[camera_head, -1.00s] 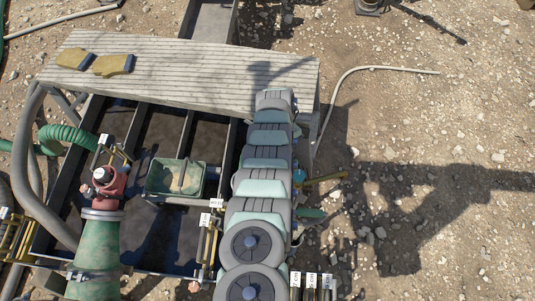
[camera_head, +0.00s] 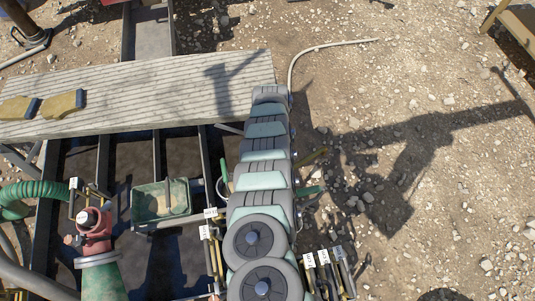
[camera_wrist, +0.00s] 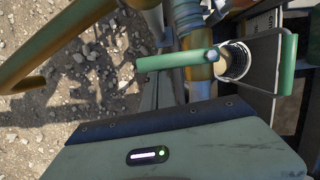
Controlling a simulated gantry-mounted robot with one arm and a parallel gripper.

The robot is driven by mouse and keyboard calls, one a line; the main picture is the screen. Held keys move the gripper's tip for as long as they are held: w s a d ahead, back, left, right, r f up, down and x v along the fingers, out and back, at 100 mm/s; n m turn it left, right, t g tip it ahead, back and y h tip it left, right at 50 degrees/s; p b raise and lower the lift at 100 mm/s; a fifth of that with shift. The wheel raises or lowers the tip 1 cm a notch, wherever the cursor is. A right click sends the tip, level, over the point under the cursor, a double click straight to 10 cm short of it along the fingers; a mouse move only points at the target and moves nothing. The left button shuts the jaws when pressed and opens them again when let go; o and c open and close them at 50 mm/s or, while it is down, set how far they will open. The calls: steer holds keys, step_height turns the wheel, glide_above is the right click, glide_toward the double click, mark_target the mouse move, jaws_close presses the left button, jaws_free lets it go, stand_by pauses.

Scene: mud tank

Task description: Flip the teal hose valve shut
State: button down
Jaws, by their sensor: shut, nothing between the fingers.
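A teal lever (camera_wrist: 175,61) lies nearly level across the wrist view, its right end at a round pivot above my gripper. A second teal bar (camera_wrist: 288,62), bent upright, stands to the right of the pivot. In the head view a teal piece (camera_head: 310,190) sticks out to the right of my arm, which hides most of the valve. My gripper (camera_wrist: 160,140) shows as a grey-green housing with a lit indicator at the bottom of the wrist view, just below the lever. It is shut and empty. Its fingertips are not clearly visible, so contact with the lever cannot be told.
A brass pipe (camera_wrist: 60,45) curves across the upper left of the wrist view. A plank walkway (camera_head: 150,90) crosses behind the tank. A green bin (camera_head: 160,205) and a red fitting (camera_head: 93,222) lie left of my arm. Stony ground is open at right.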

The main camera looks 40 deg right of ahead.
steer(key=shift+f, duration=0.1)
stand_by(0.7)
steer(key=w+d+r+b, duration=0.1)
steer(key=w+d+r, duration=0.2)
steer(key=r, duration=0.7)
steer(key=w, duration=0.2)
steer(key=shift+w+b, duration=0.3)
steer(key=shift+b, duration=0.1)
